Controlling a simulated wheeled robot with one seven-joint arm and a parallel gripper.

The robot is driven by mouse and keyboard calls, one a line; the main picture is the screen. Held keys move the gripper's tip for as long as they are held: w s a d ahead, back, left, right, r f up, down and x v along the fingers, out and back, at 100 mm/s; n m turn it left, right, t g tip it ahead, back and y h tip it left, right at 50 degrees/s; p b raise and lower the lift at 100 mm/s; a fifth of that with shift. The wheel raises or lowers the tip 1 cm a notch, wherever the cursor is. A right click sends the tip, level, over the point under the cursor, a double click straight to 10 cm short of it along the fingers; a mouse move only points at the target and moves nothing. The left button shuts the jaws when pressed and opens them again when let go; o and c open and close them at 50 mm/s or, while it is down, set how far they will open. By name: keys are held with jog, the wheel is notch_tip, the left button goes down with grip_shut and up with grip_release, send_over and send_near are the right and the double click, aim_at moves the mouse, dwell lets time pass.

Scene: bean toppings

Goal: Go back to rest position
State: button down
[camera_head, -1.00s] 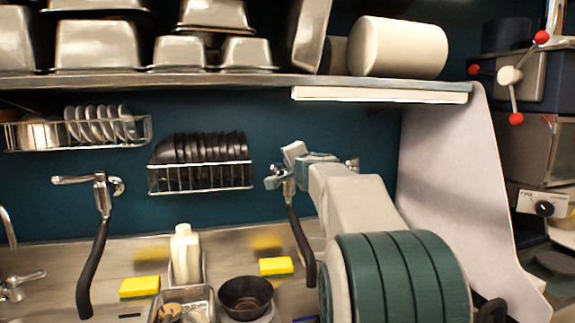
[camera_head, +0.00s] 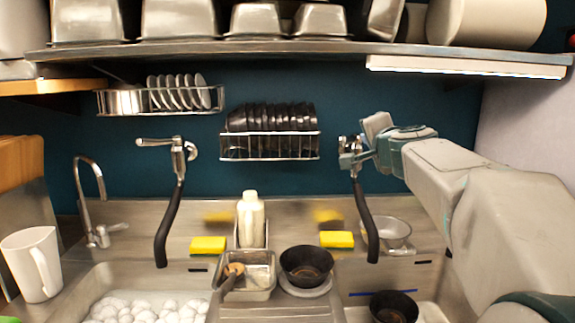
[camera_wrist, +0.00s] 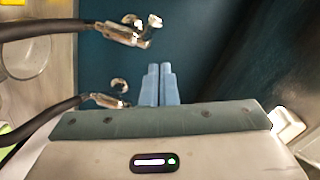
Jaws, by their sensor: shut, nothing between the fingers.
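My gripper (camera_wrist: 158,84) is shut and empty, its two blue fingers side by side in the wrist view, pointing toward the dark teal wall. In the head view my gripper (camera_head: 355,160) is raised at the right, its tip overlapping the right spray tap (camera_head: 366,210). I cannot tell whether it touches the tap. My arm reaches in from the right edge, above the counter.
A steel shelf (camera_head: 300,57) with metal pans runs above. A dish rack (camera_head: 268,147) hangs on the wall. On the counter are a black bowl (camera_head: 307,265), a white bottle (camera_head: 250,220), yellow sponges (camera_head: 208,245) and a white pitcher (camera_head: 33,265). A sink (camera_head: 110,280) holds white round things.

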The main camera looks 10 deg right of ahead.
jog(key=s+a+f+n+g+y+p, duration=0.3)
jog(key=s+a+f+n+g+y, duration=0.4)
jog(key=a+f, duration=0.65)
jog(key=s+f+n+g+h+p, duration=0.1)
jog(key=s+f+n+g+h, duration=0.1)
jog(key=s+f, duration=0.5)
jog(key=s+f+n+g+h, duration=0.3)
jog(key=s+f+n+g, duration=0.2)
jog(key=s, duration=1)
notch_tip(320, 180, down, 4)
jog(key=shift+a+r+p, duration=0.2)
jog(key=shift+p, duration=0.2)
